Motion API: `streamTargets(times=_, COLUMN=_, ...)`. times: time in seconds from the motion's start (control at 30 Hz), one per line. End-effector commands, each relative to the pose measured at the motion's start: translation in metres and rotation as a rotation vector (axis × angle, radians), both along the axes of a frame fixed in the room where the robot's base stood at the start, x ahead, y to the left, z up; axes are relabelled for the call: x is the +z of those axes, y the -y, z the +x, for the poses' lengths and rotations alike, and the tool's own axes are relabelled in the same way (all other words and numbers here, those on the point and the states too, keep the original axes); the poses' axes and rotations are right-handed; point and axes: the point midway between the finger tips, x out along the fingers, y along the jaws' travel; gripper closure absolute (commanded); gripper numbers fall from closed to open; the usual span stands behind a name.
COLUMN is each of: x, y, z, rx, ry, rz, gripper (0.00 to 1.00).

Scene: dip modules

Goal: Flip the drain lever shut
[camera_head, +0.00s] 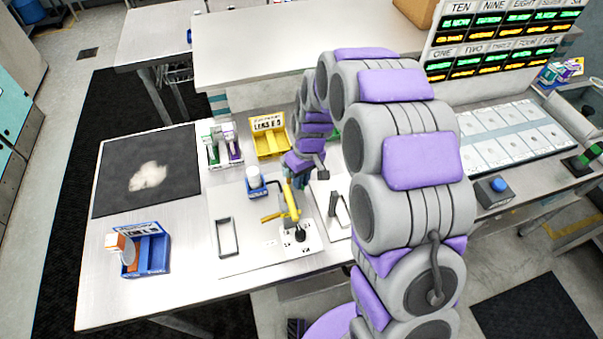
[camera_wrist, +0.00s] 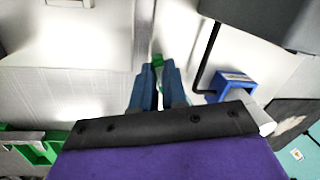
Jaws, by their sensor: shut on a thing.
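My gripper (camera_wrist: 157,75) shows in the wrist view with its two blue fingers close together, their tips on a small green piece (camera_wrist: 157,60). I cannot tell whether this green piece is the drain lever's handle. In the head view my gripper (camera_head: 302,181) points down over the worktable, just behind a yellow-armed fixture (camera_head: 291,203), and its fingertips are partly hidden. A white plate with a dark upright part (camera_head: 341,207) is right of the fixture. No lever is clearly readable as the drain lever in the head view.
A blue holder with a white-capped bottle (camera_head: 255,182), a yellow bin (camera_head: 269,143) and a blue box (camera_head: 150,253) stand left of my gripper. A black frame (camera_head: 227,237) lies at the front. My arm covers the table's right part. A dark mat (camera_head: 145,170) lies at left.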

Motion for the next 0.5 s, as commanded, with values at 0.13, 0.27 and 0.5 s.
streamTargets(times=0.13, x=-0.0003, y=-0.0002, z=-0.0001, rx=-0.006, ry=0.001, rz=0.001, gripper=1.0)
streamTargets(times=0.27, x=-0.0002, y=-0.0003, z=-0.0002, rx=-0.006, ry=0.0, rz=0.001, gripper=1.0)
streamTargets(times=0.5, x=-0.0002, y=-0.0003, z=-0.0001, rx=-0.005, ry=0.0, rz=0.001, gripper=0.66)
